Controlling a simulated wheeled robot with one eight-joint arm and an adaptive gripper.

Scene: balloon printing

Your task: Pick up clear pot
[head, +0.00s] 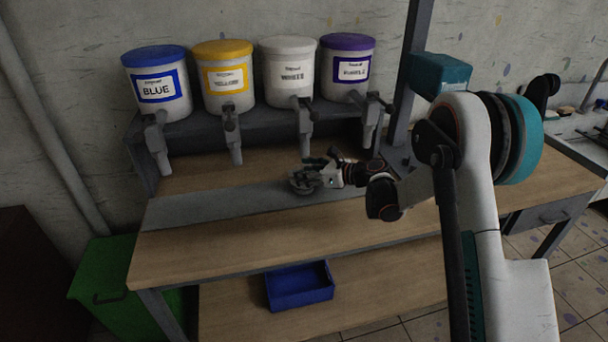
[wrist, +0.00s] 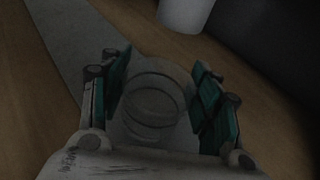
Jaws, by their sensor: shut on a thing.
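The clear pot (wrist: 152,100) is a see-through round vessel between my two teal finger pads in the wrist view. My gripper (wrist: 160,98) is shut on it, one finger at each side. In the head view my gripper (head: 305,182) is low over the grey strip of the bench, below the white dispenser. The pot is hard to make out there, so I cannot tell whether it touches the bench.
Blue (head: 157,85), yellow (head: 225,76), white (head: 290,72) and purple (head: 347,70) dispensers stand on a grey shelf behind, with nozzles hanging down. A dark upright post (head: 408,75) is to the right. The wooden bench (head: 230,240) in front is clear. A blue bin (head: 300,287) sits below.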

